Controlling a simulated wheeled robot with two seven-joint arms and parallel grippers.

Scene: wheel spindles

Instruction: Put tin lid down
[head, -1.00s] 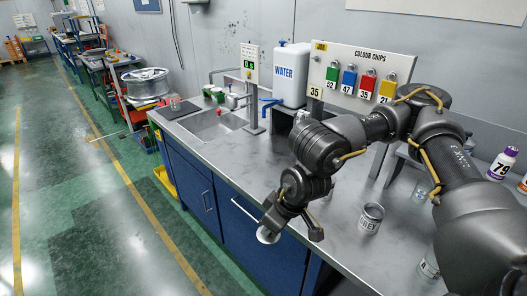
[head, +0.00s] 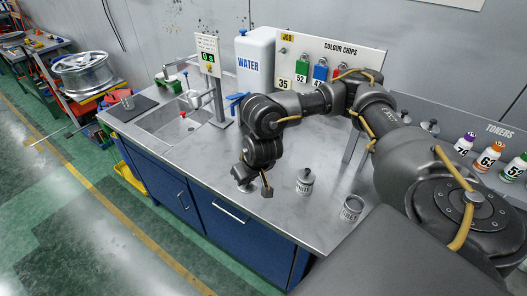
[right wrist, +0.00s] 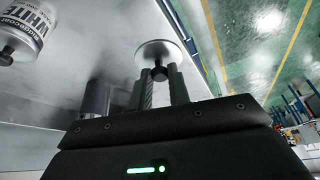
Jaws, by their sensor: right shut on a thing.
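My right gripper (head: 252,186) is low over the front edge of the steel counter (head: 190,165). In the right wrist view its two fingers (right wrist: 161,88) are shut on the dark knob of a pale round tin lid (right wrist: 160,50). An open grey tin (head: 351,208) stands to the right. A tin with a knobbed lid on it (head: 305,182) stands between. My left gripper is out of view.
A sink (head: 172,122) with a tap is at the left of the counter. A water container (head: 255,62) and a colour chips board (head: 330,65) stand at the back. Toner bottles (head: 488,155) are at the right. Bare counter lies left of the gripper.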

